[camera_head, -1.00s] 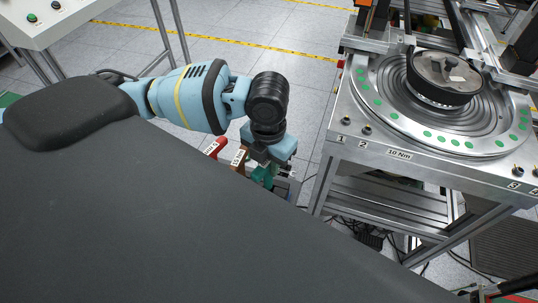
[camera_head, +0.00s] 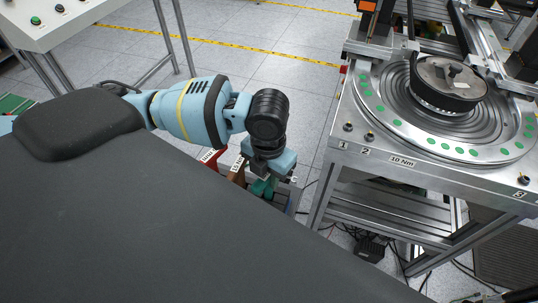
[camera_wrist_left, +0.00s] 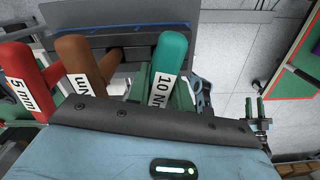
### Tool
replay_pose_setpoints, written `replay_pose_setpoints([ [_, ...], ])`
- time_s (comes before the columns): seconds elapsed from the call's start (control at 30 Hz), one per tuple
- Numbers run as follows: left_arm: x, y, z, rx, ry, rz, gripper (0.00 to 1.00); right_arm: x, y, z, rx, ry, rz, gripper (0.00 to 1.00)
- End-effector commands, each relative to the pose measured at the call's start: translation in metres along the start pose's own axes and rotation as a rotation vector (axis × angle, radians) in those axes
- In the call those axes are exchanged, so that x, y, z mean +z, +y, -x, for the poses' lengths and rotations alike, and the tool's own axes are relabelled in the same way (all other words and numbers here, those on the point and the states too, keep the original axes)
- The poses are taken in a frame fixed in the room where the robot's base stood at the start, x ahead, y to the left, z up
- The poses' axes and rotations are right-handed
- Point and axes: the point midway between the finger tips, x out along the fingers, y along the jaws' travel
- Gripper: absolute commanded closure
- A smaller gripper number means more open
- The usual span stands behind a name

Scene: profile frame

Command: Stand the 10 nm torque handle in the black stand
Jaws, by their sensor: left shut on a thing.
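The teal 10 Nm torque handle (camera_wrist_left: 170,54) has a white label and sits at the right of a row of handles in the left wrist view. My left gripper (camera_head: 263,184) is shut on this handle, which shows as a small teal piece (camera_head: 265,188) under the wrist in the head view. A dark stand (camera_wrist_left: 125,38) with a blue stripe lies behind the handles in the wrist view. The lower end of the teal handle is hidden, so I cannot tell whether it is seated. My right gripper is not in view.
A red handle (camera_wrist_left: 24,82) and a brown handle (camera_wrist_left: 82,65) stand close beside the teal one. A metal table with a round turntable (camera_head: 385,125) is at the right. A large dark surface of my own body fills the lower left.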

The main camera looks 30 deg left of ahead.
Motion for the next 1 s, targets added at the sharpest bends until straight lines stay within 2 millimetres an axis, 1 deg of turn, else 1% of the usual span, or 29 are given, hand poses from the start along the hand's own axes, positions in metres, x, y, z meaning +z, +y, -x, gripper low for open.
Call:
replay_pose_setpoints([
  [0.3,0.0,0.0,0.0,0.0,-0.002,0.0,1.0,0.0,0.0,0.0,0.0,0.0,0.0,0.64],
  [0.33,0.0,0.0,0.0,0.0,-0.002,0.0,0.74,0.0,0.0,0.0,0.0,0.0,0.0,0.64],
  [0.5,0.0,0.0,0.0,0.0,-0.001,0.0,0.53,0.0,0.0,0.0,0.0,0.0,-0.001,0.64],
  [0.83,0.0,0.0,-0.001,0.0,0.0,0.0,0.53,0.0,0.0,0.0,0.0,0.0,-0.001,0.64],
  [0.87,0.0,0.0,0.001,0.0,-0.001,0.0,0.53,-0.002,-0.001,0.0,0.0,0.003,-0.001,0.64],
  [1.0,0.001,0.0,0.021,-0.001,-0.006,0.001,0.53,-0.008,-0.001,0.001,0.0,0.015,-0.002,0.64],
])
